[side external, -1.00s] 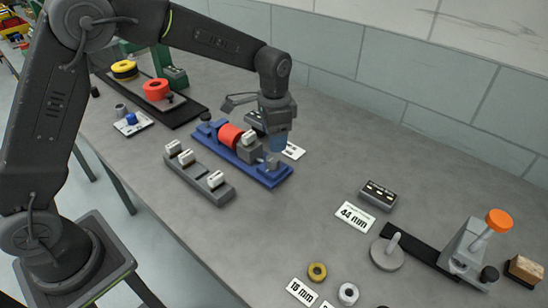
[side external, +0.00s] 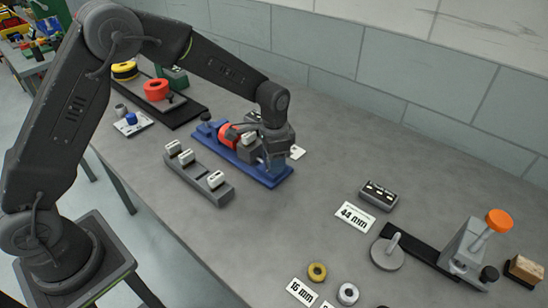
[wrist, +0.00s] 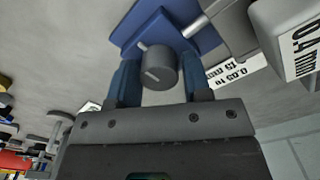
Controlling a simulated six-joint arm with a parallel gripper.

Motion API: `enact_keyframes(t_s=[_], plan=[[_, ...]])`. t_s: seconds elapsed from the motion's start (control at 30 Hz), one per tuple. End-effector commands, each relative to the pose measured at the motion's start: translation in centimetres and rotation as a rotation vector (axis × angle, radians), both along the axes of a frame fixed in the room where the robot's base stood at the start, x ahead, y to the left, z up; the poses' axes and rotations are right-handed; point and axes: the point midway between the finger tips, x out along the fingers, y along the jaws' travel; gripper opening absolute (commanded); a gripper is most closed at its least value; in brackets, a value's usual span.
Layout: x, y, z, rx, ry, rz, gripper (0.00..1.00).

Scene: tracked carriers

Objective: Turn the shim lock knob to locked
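The shim lock knob (wrist: 160,72) is a grey cylinder with a pale line on its face, at the end of the blue fixture (wrist: 140,22). In the side view the fixture (side external: 270,181) lies on the table, and my gripper hides most of the knob. My gripper (wrist: 160,82) has its two blue fingers on either side of the knob, with narrow gaps showing. It is open around the knob. In the side view my gripper (side external: 273,162) points down over the fixture's right end. A red cylinder (side external: 228,135) sits on the fixture.
A grey rack (side external: 197,178) with white labelled shims stands in front of the fixture. A labelled 0.4 mm shim (wrist: 304,42) is close by on the right in the wrist view. A white card (wrist: 236,74) lies behind the fixture.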

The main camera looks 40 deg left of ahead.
Motion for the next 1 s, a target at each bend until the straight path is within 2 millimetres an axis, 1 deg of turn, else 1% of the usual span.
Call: enact_keyframes(t_s=[0.03, 0.33, 0.67, 0.87, 1.0], plan=[[0.01, -0.01, 0.02, 0.0, 0.0, 0.0, 0.4], [0.02, 0.01, 0.04, 0.0, 0.0, 0.0, 0.12], [0.04, 0.03, 0.06, 0.001, -0.001, 0.05, 0.12], [0.06, 0.05, 0.07, 0.001, 0.0, 0.169, 0.12], [0.07, 0.07, 0.08, 0.001, 0.0, 0.289, 0.12]])
